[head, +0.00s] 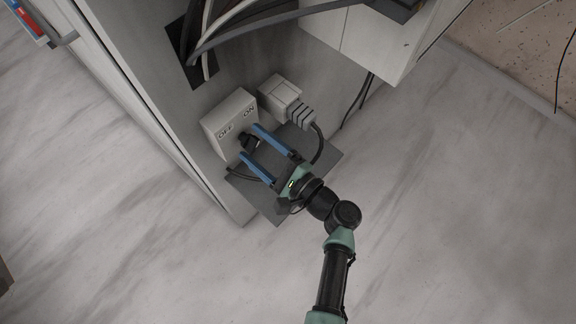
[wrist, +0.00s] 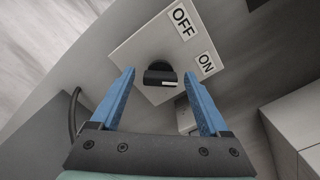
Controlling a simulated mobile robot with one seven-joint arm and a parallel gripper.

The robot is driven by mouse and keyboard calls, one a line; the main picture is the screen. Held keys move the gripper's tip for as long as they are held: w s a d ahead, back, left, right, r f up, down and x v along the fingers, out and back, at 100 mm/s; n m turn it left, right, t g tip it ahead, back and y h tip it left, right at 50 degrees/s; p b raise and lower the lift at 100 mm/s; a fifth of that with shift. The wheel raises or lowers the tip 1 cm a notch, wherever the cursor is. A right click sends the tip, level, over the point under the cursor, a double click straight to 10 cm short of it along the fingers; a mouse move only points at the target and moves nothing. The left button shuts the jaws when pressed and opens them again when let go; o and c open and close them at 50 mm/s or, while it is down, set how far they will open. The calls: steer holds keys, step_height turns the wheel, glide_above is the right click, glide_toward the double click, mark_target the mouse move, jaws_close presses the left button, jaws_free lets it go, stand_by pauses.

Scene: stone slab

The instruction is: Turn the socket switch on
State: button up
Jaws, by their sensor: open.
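The socket switch is a pale box (head: 224,112) marked OFF and ON, on the cabinet wall in the head view. Its black knob (wrist: 160,74) shows in the wrist view, with the OFF label (wrist: 182,20) above it and the ON label (wrist: 205,63) to its right. My gripper (head: 250,141) is open, with its two blue fingers in front of the box. In the wrist view the fingers (wrist: 165,78) stand on either side of the knob with gaps, apart from it. The exact depth between fingertips and knob is hard to tell.
A plug (head: 298,115) with a dark cable sits in a pale socket (head: 280,90) right of the switch box. Several thick cables (head: 245,28) hang above from a dark opening. A dark grey plate (head: 270,211) lies below my gripper. The marble-like floor (head: 430,200) at right is clear.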

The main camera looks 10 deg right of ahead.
steer(key=v, duration=1.2)
steer(key=shift+s, duration=0.2)
